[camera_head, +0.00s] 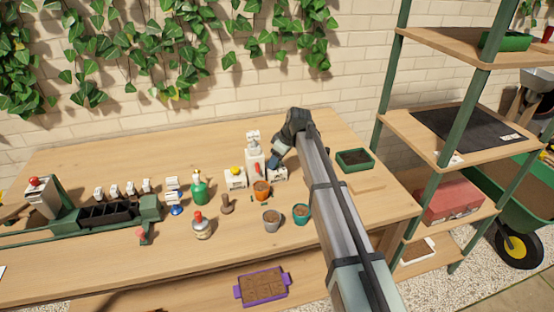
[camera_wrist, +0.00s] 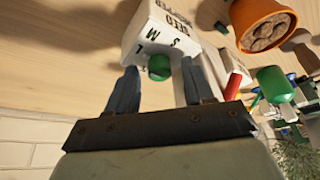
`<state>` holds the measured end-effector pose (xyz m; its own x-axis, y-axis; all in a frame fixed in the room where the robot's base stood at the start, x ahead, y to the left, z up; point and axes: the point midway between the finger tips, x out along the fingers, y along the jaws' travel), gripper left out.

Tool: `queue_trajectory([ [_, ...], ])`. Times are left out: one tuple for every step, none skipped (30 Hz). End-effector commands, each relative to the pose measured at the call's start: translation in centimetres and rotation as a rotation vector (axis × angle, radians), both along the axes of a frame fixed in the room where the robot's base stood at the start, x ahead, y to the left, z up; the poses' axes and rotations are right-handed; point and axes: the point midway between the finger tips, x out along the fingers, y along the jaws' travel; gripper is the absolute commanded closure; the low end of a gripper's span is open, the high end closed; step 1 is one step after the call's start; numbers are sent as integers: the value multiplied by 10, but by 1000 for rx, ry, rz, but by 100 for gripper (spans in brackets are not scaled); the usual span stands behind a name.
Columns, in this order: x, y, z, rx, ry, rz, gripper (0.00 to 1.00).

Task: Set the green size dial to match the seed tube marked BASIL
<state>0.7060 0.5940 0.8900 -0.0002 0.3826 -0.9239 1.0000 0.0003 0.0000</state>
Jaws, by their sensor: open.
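The green size dial (camera_wrist: 159,68) is on the face of a white box (camera_wrist: 150,35) with black lettering, including S, M and L around the dial. The wrist view shows this box tilted. My gripper (camera_wrist: 158,76) is open, with one finger on each side of the dial; I cannot tell whether either finger touches it. In the head view, my gripper (camera_head: 275,161) is down at the white box (camera_head: 279,174), largely covering it. The dial's setting is unclear. No tube marking BASIL is readable in either view.
A terracotta pot (camera_head: 262,190) with brown contents stands beside the box. A tall white dispenser (camera_head: 254,160), a green bottle (camera_head: 200,190), a grey pot (camera_head: 271,220) and a teal pot (camera_head: 301,214) are nearby. A dark green tray (camera_head: 355,160) is to the right.

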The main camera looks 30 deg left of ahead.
Motion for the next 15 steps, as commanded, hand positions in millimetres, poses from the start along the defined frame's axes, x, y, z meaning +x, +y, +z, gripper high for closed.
queue_trajectory([
  [0, 0, 0, 0, 0, 0, 48],
  [0, 0, 0, 0, 0, 0, 48],
  [0, 0, 0, 0, 0, 0, 48],
  [0, 0, 0, 0, 0, 0, 48],
  [0, 0, 0, 0, 0, 0, 48],
  [0, 0, 0, 0, 0, 0, 48],
  [0, 0, 0, 0, 0, 0, 50],
  [0, 0, 0, 0, 0, 0, 53],
  [0, 0, 0, 0, 0, 0, 57],
  [0, 0, 0, 0, 0, 0, 60],
  [0, 0, 0, 0, 0, 0, 63],
  [0, 0, 0, 0, 0, 0, 66],
  [0, 0, 0, 0, 0, 0, 69],
  [0, 0, 0, 0, 0, 0, 72],
  [0, 0, 0, 0, 0, 0, 76],
])
